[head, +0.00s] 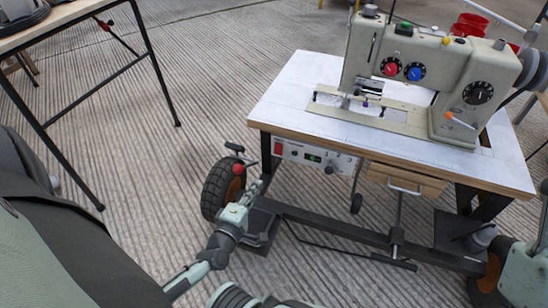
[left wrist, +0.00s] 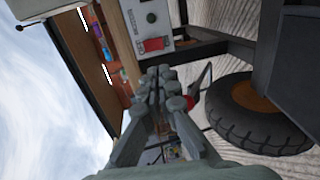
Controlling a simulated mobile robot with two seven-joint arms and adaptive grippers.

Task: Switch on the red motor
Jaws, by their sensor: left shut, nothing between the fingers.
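A sewing machine (head: 440,75) stands on a pale-topped table (head: 300,85). Under the table's front left edge hangs a white control box (head: 310,158) with a red switch (head: 278,149), a small green display and a dark knob. My left gripper (head: 258,188) is shut and empty, just below and left of the box. In the left wrist view the shut fingers (left wrist: 160,78) point at the box, with the red switch (left wrist: 155,44) just beyond their tips. I cannot tell whether the fingers touch it. My right gripper is not in view.
A black wheel (head: 218,188) and a small red knob (head: 238,169) are close to the left gripper. A wooden drawer (head: 405,180) and dark frame bars are under the table. Another table (head: 60,20) stands at the upper left. Open ribbed floor lies between the tables.

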